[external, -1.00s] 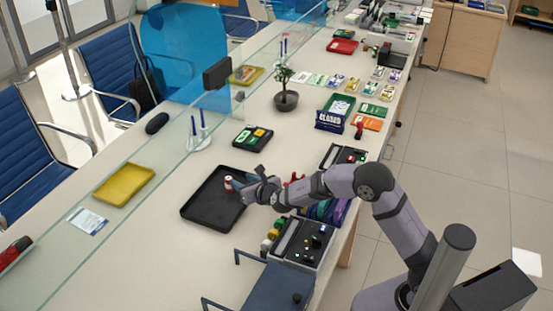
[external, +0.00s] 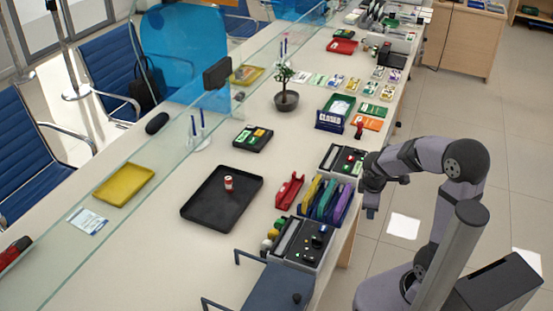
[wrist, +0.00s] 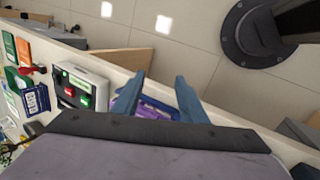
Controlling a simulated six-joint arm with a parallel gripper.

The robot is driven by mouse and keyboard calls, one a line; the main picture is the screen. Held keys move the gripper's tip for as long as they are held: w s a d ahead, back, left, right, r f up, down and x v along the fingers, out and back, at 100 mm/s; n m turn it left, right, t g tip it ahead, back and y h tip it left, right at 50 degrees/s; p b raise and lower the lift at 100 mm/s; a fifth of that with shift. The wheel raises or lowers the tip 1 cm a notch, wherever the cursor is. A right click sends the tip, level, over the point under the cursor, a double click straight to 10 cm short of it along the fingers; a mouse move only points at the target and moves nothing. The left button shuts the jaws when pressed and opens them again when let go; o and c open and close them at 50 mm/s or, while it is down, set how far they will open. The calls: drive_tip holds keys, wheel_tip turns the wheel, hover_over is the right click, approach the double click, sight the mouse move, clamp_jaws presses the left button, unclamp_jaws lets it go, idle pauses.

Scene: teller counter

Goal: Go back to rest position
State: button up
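My gripper (external: 371,205) hangs beside the counter's near edge, to the right of the file rack, with my arm folded back toward its base. In the wrist view my gripper (wrist: 158,98) has its two blue-grey fingers spread apart, with nothing held between them. A small red and white cylinder (external: 228,184) stands upright on the black tray (external: 205,216), clear of my gripper.
A rack of colored folders (external: 325,199), a red stapler-like item (external: 289,190) and a device with buttons (external: 302,242) stand near the counter's edge. A second device (external: 342,160) is close to my arm. A glass screen (external: 100,190) runs along the far side.

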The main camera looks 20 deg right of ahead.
drive_tip(key=s+a+f+m+g+y+b, duration=0.35)
drive_tip(key=s+f+m+b, duration=0.25)
drive_tip(key=s+f+m, duration=0.45)
wheel_tip(320, 180, up, 16)
drive_tip(key=p, duration=1.6)
drive_tip(key=shift+s+a, duration=0.3)
drive_tip(key=shift+t, duration=0.25)
